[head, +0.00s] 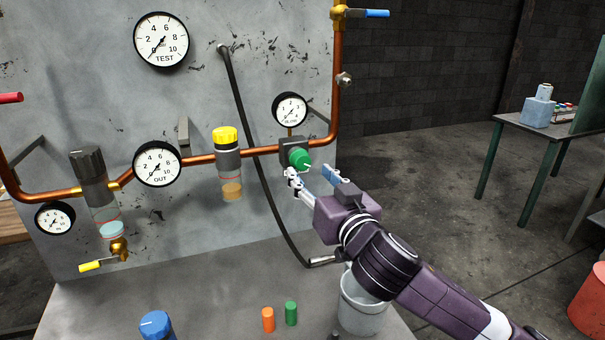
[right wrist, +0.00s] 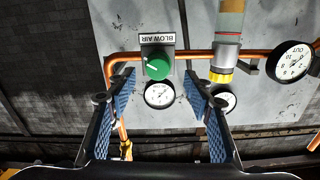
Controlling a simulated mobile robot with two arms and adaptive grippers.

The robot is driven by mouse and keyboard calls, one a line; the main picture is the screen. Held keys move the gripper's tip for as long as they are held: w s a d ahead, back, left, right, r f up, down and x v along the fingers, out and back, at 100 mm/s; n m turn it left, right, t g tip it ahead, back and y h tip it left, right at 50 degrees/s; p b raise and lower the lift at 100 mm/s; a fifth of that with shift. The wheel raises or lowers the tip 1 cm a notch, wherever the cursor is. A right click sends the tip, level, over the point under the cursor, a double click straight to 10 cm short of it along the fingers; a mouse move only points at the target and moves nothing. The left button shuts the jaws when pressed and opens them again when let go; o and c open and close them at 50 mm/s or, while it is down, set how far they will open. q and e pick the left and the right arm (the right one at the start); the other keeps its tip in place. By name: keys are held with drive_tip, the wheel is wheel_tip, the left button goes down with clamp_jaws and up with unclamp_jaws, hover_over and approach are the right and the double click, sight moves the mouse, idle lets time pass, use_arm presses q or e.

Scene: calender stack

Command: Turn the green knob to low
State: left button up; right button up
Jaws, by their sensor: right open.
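The green knob (head: 301,158) sits on a dark block at the right end of the copper pipe on the grey panel. In the right wrist view the green knob (right wrist: 158,66) appears beside an upside-down "BLOW AIR" label (right wrist: 157,39). A short white pointer mark on it points up-left in that view. My right gripper (head: 311,174) is open, its fingers just in front of and below the knob. In the wrist view its blue padded fingers stand on both sides of the knob, with clear gaps. My left gripper is not in view.
A small gauge (head: 291,110) is above the knob. A yellow-topped filter (head: 228,160) and a black hose (head: 262,180) are to its left. The copper pipe (head: 337,90) rises on the right. A grey bucket (head: 362,308) stands below my right arm, with orange and green cylinders nearby.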

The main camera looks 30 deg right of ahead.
sight(303, 164)
drive_tip(key=b, duration=0.2)
drive_tip(key=w+b, duration=0.1)
drive_tip(key=b, duration=0.1)
drive_tip(key=shift+d+f, duration=0.2)
drive_tip(key=shift+d, duration=0.05)
drive_tip(key=x, duration=0.1)
drive_tip(key=p+x, duration=0.1)
drive_tip(key=x, duration=0.1)
drive_tip(key=shift+w+d+r+p, duration=0.1)
drive_tip(key=shift+w+r+p, duration=0.2)
drive_tip(key=shift+w, duration=0.05)
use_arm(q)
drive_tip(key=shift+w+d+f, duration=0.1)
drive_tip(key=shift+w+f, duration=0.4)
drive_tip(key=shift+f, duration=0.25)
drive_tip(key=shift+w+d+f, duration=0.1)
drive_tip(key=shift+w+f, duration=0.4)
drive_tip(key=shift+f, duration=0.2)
use_arm(e)
drive_tip(key=shift+x, duration=0.8)
drive_tip(key=shift+f, duration=0.1)
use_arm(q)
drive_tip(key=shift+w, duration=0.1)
use_arm(e)
drive_tip(key=c, duration=1.2)
